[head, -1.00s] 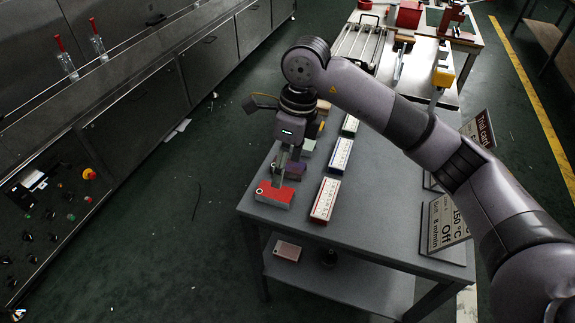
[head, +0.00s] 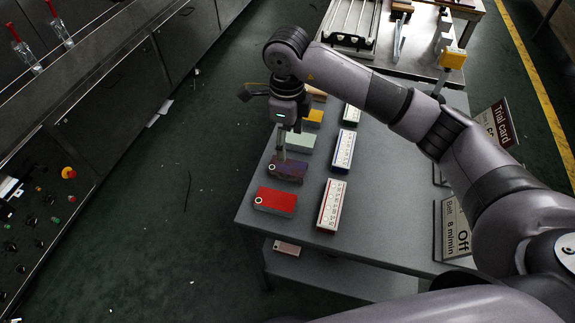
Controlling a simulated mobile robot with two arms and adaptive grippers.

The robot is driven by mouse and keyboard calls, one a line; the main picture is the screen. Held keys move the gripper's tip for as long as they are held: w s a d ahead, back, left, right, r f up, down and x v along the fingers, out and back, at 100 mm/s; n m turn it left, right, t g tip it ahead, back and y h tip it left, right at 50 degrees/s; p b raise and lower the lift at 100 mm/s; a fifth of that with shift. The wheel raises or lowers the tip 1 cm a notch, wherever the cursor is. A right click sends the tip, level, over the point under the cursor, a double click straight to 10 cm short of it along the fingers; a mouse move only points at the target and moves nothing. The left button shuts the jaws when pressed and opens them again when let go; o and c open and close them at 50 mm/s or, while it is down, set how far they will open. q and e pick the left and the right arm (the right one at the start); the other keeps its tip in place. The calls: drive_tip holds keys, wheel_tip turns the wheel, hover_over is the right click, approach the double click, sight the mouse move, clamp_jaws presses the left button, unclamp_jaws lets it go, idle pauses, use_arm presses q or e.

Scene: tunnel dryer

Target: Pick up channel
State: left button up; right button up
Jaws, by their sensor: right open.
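My right gripper (head: 283,150) is open over the dark purple block (head: 287,171) in the left row on the grey table. Its fingers are small in the picture, and I cannot tell whether they touch the block. A long narrow metal piece (head: 400,38), which may be the channel, lies on the far table beside a railed rack. My right gripper is well short of it. My left gripper is not in view.
A red block (head: 275,201), a pale green block (head: 300,142) and a yellow block (head: 313,117) share the left row. White scaled boxes (head: 332,204) stand to their right. Signs (head: 453,228) line the table's right side. A railed rack (head: 350,22) sits at the back.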

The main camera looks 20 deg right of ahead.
sight(288, 166)
wheel_tip(288, 166, down, 4)
drive_tip(key=shift+w+r, duration=0.1)
drive_tip(key=shift+r, duration=0.05)
wheel_tip(288, 166, down, 3)
drive_tip(key=shift+r+p, duration=0.1)
drive_tip(key=shift+p, duration=0.45)
drive_tip(key=f, duration=0.3)
drive_tip(key=shift+s+f+p, duration=0.2)
drive_tip(key=shift+f+p, duration=0.05)
drive_tip(key=shift+p, duration=0.1)
drive_tip(key=shift+f, duration=0.25)
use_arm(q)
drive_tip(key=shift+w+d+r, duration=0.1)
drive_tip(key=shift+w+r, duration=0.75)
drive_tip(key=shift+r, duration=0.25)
use_arm(e)
drive_tip(key=c, duration=1.3)
drive_tip(key=shift+r, duration=0.1)
drive_tip(key=shift+c, duration=0.2)
